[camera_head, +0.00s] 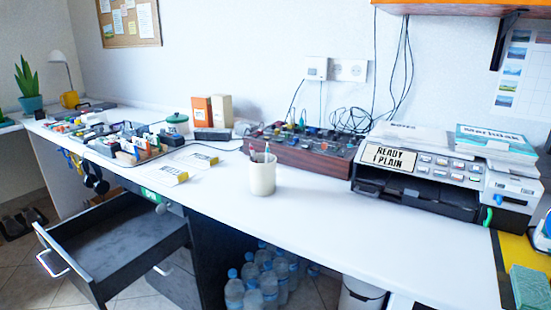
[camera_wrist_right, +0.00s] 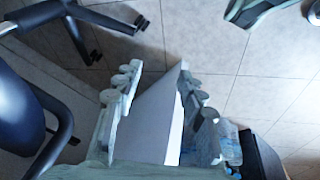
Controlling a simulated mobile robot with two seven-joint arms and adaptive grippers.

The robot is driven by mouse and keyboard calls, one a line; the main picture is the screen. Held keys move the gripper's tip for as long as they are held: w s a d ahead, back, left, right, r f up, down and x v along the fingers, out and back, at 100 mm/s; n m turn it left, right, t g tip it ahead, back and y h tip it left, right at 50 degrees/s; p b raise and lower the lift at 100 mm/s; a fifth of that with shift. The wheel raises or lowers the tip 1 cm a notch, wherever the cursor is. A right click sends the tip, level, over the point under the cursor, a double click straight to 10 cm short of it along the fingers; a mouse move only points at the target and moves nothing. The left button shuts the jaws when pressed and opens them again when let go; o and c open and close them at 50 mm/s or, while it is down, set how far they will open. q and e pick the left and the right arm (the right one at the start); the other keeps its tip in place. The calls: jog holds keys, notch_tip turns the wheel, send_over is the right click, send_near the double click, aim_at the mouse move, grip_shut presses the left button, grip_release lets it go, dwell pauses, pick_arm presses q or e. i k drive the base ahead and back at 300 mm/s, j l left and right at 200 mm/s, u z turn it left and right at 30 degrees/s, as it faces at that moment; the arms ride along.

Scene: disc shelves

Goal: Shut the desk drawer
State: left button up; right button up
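The desk drawer (camera_head: 118,240) is pulled far out at the lower left in the head view, and its inside looks empty. Its pale handle (camera_head: 52,262) is on the front panel. The white desk (camera_head: 330,230) runs above it. My right gripper (camera_wrist_right: 162,95) shows only in the right wrist view. Its fingers are spread, with a pale flat surface (camera_wrist_right: 150,125) visible between them; I cannot tell what it is or whether they touch it. My right gripper does not show in the head view, so its place relative to the drawer is unclear. My left gripper is in neither view.
Water bottles (camera_head: 262,280) stand under the desk, right of the drawer. A cream cup (camera_head: 262,175), a tray of small items (camera_head: 150,152) and a printer (camera_head: 440,180) are on the desktop. In the wrist view, a dark chair (camera_wrist_right: 30,110) stands at left on the tiled floor.

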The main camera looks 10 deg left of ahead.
aim_at(103, 249)
jog(key=u, duration=1.8)
